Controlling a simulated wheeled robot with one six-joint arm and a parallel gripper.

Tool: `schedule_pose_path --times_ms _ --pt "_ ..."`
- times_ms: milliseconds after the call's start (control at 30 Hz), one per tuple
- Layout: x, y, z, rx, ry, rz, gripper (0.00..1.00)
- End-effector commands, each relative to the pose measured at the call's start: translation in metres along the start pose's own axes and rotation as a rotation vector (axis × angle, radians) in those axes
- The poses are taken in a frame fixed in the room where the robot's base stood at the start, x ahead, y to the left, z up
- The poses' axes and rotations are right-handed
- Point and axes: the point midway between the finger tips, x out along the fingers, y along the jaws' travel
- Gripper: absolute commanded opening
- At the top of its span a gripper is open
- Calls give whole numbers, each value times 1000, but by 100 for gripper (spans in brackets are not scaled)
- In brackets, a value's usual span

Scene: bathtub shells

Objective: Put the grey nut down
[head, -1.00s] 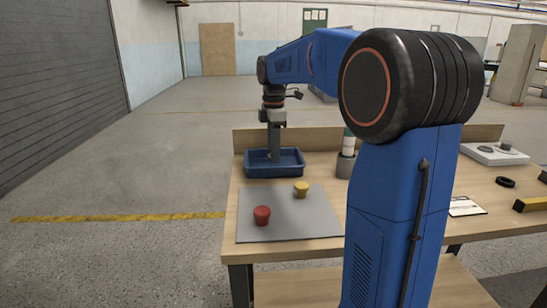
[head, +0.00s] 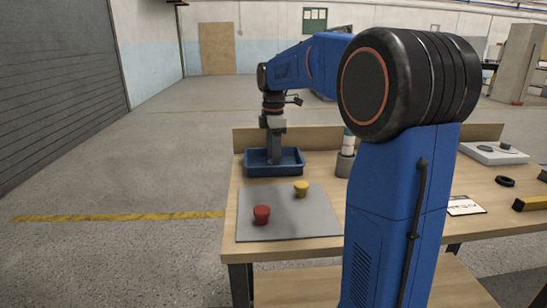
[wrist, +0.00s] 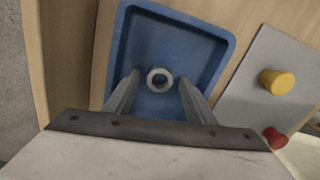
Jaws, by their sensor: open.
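The grey nut (wrist: 159,79) shows in the wrist view, inside the blue tray (wrist: 221,39) and between my gripper's fingers. A gap shows between the nut and each finger. My gripper (wrist: 158,84) is open, with its fingers pointing down into the tray. In the head view my gripper (head: 274,157) hangs over the tray (head: 292,170), and the nut is hidden there. I cannot tell the exact height of the nut above the tray floor.
A grey mat (head: 290,222) in front of the tray bears a red piece (head: 261,215) and a yellow piece (head: 301,188). A grey cylindrical holder (head: 345,164) stands right of the tray. A black ring (head: 505,181) lies farther right on the table.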

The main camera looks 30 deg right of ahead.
Motion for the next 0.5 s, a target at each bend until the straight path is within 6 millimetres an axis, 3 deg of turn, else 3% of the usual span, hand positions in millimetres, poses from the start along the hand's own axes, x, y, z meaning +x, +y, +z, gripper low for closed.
schedule_pose_path --times_ms 167,500 --pt "-20 1 0 0 0 3 50" --pt "-85 1 0 0 0 3 50"
